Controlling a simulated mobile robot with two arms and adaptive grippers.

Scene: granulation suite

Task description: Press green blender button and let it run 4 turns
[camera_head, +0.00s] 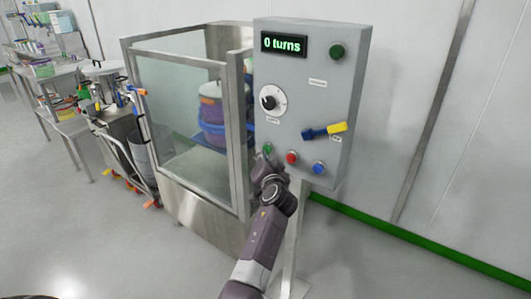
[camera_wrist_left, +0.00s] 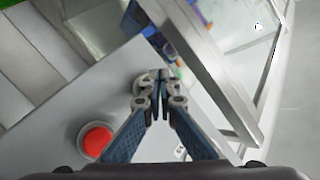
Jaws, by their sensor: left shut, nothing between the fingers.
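The grey control panel (camera_head: 300,75) stands on a post, with a display (camera_head: 284,44) reading "0 turns". The small green button (camera_head: 267,149) is at its lower left, with a red button (camera_head: 291,157) and a blue button (camera_head: 318,167) to its right. My left gripper (camera_head: 264,162) is shut and empty, its tips just below the green button; I cannot tell whether they touch. In the left wrist view the shut fingertips (camera_wrist_left: 160,76) cover the button's place, and the red button (camera_wrist_left: 97,140) shows to the left. My right gripper is out of view.
A cart (camera_head: 115,125) is further left. Floor at the right is clear.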

